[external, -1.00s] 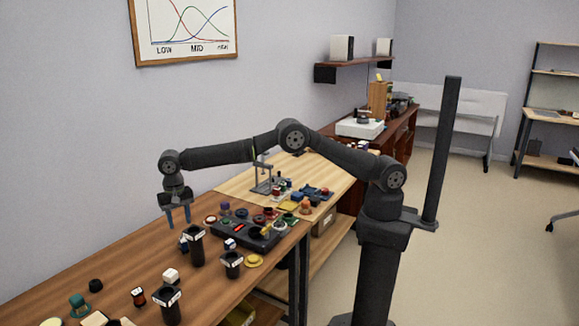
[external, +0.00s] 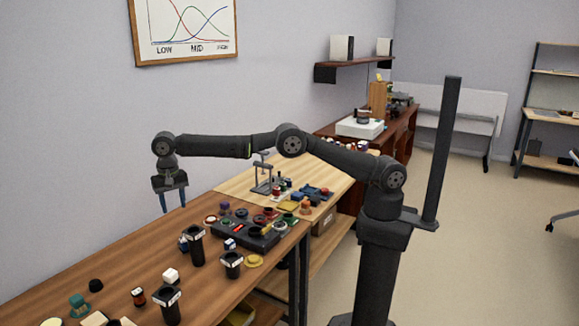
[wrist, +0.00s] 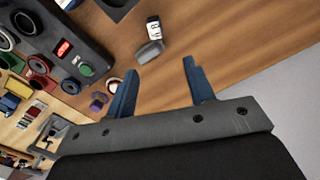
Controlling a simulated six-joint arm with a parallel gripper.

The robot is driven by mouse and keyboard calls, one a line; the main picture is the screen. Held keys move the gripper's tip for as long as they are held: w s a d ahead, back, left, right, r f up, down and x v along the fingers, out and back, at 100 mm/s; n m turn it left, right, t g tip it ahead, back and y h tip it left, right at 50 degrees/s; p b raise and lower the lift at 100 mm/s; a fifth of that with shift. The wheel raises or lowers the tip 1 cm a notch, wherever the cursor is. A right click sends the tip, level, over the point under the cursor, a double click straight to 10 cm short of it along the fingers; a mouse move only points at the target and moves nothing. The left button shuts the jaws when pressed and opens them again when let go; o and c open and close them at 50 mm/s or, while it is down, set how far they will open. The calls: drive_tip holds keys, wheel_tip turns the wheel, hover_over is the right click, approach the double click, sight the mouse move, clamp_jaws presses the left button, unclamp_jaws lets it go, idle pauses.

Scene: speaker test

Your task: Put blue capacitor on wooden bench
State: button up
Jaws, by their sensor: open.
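A small dark blue piece with a white label, which looks like the blue capacitor (wrist: 153,27), lies on the bench beside a grey piece in the wrist view. In the external view it seems to be the small dark piece (external: 184,243) partly hidden behind a black cup. Another blue and white piece (external: 230,244) sits by the black device. The wooden bench (external: 120,262) runs along the wall. My gripper (external: 173,205) hangs above the bench, open and empty, its blue fingers (wrist: 160,72) apart from the labelled piece.
Black cups (external: 197,247) stand close to the labelled piece. A black device with a red display (external: 262,232) lies to the right, with several coloured parts behind it. A metal stand (external: 265,178) is further back. The bench's left part near the wall is bare.

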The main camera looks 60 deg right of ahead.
sight(183, 240)
wheel_tip(183, 240, down, 12)
drive_tip(key=shift+r, duration=0.1)
drive_tip(key=f, duration=0.2)
drive_tip(key=s+f, duration=0.1)
drive_tip(key=f, duration=0.1)
drive_tip(key=shift+s+d, duration=0.1)
drive_tip(key=shift+d, duration=0.15)
drive_tip(key=shift+f, duration=0.65)
clamp_jaws()
drive_tip(key=shift+r, duration=0.1)
